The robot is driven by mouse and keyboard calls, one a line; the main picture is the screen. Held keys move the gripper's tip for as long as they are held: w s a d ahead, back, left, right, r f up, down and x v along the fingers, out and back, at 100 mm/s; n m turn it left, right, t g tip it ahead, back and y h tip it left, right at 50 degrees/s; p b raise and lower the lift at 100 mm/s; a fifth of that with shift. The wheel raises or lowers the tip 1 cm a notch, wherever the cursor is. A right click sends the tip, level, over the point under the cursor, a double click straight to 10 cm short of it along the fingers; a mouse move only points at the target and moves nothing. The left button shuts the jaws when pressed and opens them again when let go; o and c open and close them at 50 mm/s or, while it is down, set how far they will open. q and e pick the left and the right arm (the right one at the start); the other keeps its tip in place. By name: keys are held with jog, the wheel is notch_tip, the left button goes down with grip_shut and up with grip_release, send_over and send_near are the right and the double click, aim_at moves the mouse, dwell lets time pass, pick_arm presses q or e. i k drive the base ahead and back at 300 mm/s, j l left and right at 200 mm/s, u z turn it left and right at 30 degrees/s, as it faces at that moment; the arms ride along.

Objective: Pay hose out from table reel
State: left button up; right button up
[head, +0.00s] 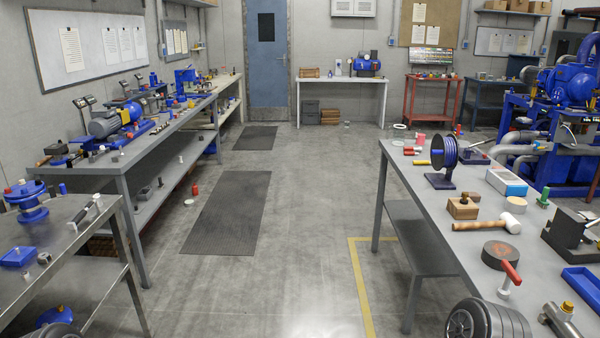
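The table reel (444,153) stands upright on the grey workbench (445,213) at the right, near its left edge. It has a blue drum between dark round flanges on a dark stand. A yellow piece (422,162) shows at its left side, and I cannot tell whether it is a handle. Blue windings seem to fill the drum, but no loose hose end can be made out. Neither of my grippers shows in the head view.
A cluttered bench (160,128) and a steel table (75,232) stand at left. The floor aisle (305,235) between is clear.

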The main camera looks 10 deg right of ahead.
aim_at(444, 151)
jog(key=i, duration=1.2)
jog(key=i+z, duration=0.1)
jog(key=i, duration=1.1)
jog(key=i+j+z, duration=0.1)
jog(key=i+z, duration=0.3)
jog(key=i+j+z, duration=0.65)
jog(key=i+z, duration=0.15)
jog(key=i+j+z, duration=0.55)
jog(key=j, duration=0.15)
jog(key=j+z, duration=0.1)
jog(key=j, duration=0.25)
